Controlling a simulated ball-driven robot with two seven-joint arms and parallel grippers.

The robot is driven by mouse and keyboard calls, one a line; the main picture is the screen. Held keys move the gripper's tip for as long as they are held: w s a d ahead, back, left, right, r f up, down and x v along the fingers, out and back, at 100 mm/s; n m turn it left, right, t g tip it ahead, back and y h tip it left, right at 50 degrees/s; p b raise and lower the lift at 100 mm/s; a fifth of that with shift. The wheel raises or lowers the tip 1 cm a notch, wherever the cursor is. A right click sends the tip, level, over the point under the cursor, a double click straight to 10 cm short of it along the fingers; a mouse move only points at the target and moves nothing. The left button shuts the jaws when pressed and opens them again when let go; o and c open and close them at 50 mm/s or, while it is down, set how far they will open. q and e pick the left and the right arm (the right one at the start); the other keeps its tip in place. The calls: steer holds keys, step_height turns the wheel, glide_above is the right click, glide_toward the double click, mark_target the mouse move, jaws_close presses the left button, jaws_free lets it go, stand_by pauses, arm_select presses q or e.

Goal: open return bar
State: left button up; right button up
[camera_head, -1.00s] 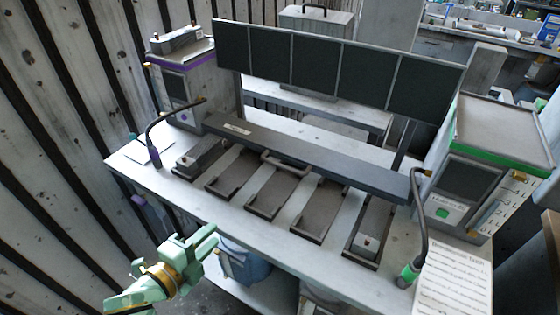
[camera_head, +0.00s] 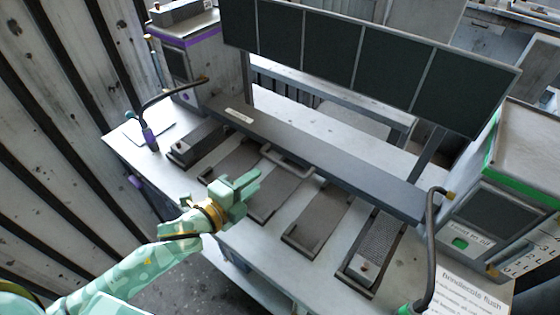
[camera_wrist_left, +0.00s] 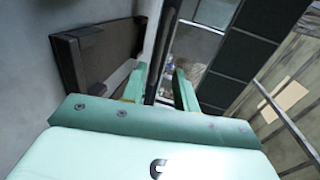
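The return bar (camera_head: 345,168) is a long dark grey beam lying across the bench behind the shallow trays. A light grey handle (camera_head: 287,163) sticks out from its front edge near the middle. My left gripper (camera_head: 254,184) is in front of the bar, a little to the left of the handle and nearer the camera. In the left wrist view its two fingers (camera_wrist_left: 158,88) are apart with nothing between them. A dark strip shows beyond the fingers there; I cannot tell for sure that it is the bar. My right gripper is not in view.
Several brown trays (camera_head: 318,222) line the bench (camera_head: 265,245). A purple-trimmed box (camera_head: 188,60) stands at the left, a green-trimmed box (camera_head: 500,205) at the right. Dark hoses rise at both ends. Dark panels (camera_head: 385,75) stand above the bar. A ribbed wall is at far left.

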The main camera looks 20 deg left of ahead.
mark_target(279, 161)
arm_select(q)
steer(key=b+x, duration=0.2)
steer(key=x, duration=0.9)
jaws_close()
